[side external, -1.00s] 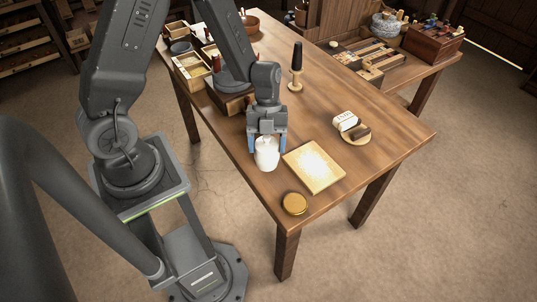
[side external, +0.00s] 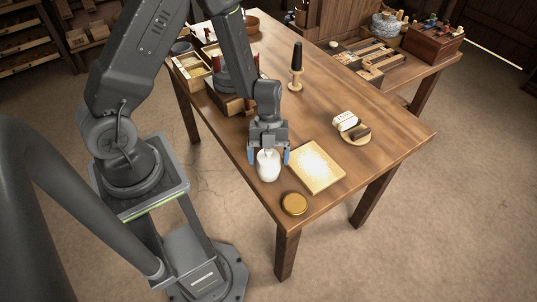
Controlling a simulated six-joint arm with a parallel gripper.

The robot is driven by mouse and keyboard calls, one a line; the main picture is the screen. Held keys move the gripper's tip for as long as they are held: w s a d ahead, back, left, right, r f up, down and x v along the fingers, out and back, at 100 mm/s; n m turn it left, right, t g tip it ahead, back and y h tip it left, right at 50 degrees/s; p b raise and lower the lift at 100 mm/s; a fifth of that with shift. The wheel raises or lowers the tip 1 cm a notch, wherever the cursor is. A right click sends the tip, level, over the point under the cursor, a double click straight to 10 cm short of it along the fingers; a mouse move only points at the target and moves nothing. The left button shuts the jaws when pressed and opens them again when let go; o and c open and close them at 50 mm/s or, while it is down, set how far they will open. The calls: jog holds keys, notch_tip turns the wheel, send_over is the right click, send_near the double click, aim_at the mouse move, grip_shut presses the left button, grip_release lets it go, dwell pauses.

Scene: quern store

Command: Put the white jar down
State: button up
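The white jar (side external: 268,168) stands upright near the front left edge of the table (side external: 350,190), and it appears to rest on the wood. My gripper (side external: 269,158) points down over it, with one blue-tipped finger on each side. The fingers look spread wider than the jar, with a gap showing on the right side. The jar's top is partly hidden under my gripper.
A pale square board (side external: 314,167) lies just right of the jar. A round golden lid (side external: 294,204) lies in front. A black-handled tool (side external: 296,66) stands behind.

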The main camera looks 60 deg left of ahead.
jog(key=shift+o, duration=0.8)
notch_tip(320, 180, up, 18)
jog(key=a+n+t+y, duration=0.1)
jog(key=a+n+t, duration=0.15)
jog(key=n, duration=0.35)
jog(key=s+d+r+n+t+y, duration=0.1)
jog(key=s+r+n+t, duration=0.4)
jog(key=s+r+n, duration=0.5)
jog(key=shift+s+d+r+n+y, duration=0.3)
jog(key=shift+r+n+y, duration=0.65)
jog(key=shift+n, duration=3.45)
jog(key=shift+w+r+t, duration=0.15)
jog(key=shift+t, duration=0.1)
